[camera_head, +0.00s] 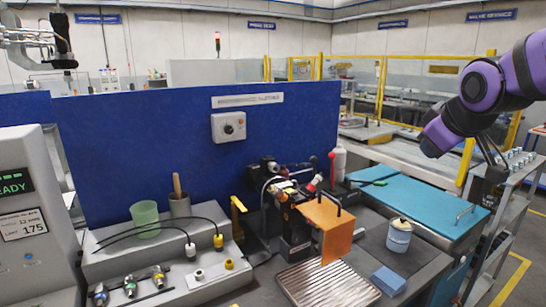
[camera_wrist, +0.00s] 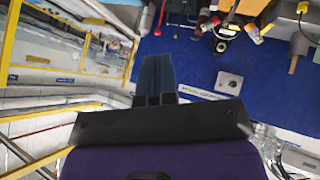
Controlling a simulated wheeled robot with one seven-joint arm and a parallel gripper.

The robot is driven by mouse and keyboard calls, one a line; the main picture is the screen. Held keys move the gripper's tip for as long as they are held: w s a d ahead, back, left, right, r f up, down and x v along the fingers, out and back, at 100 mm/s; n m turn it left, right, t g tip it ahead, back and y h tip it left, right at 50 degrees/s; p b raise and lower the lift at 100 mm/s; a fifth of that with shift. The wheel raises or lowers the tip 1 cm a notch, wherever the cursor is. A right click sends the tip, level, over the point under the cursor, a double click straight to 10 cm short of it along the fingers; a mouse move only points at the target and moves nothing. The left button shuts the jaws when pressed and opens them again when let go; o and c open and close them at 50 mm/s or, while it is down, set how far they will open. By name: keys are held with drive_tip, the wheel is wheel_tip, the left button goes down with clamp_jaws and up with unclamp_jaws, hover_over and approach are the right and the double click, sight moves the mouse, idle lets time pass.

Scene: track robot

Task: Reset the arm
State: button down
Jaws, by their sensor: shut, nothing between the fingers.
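My purple and black arm (camera_head: 483,88) reaches in from the right edge of the head view, raised above the blue-topped bench. My gripper (camera_wrist: 157,62) shows in the wrist view with its two dark fingers together and nothing between them. It points out into open air, with the blue partition and bench equipment beyond and appearing upside down. The fingers touch nothing that I can see. I cannot clearly make out the fingertips in the head view.
A blue partition (camera_head: 160,150) stands behind the workbench. An orange plate (camera_head: 328,228) on a machine, a ribbed metal tray (camera_head: 326,284), a white-blue pot (camera_head: 398,236) and a green cup (camera_head: 145,219) are on the bench. A grey shelf cart (camera_head: 505,195) stands at right, near the arm.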

drive_tip(key=s+f+m+g, duration=0.1)
drive_tip(key=s+m, duration=0.2)
drive_tip(key=s, duration=0.7)
drive_tip(key=s+f+m+g, duration=0.2)
drive_tip(key=s+m, duration=0.1)
drive_tip(key=s, duration=0.7)
drive_tip(key=shift+s+a+g, duration=0.3)
drive_tip(key=shift+s+a, duration=0.05)
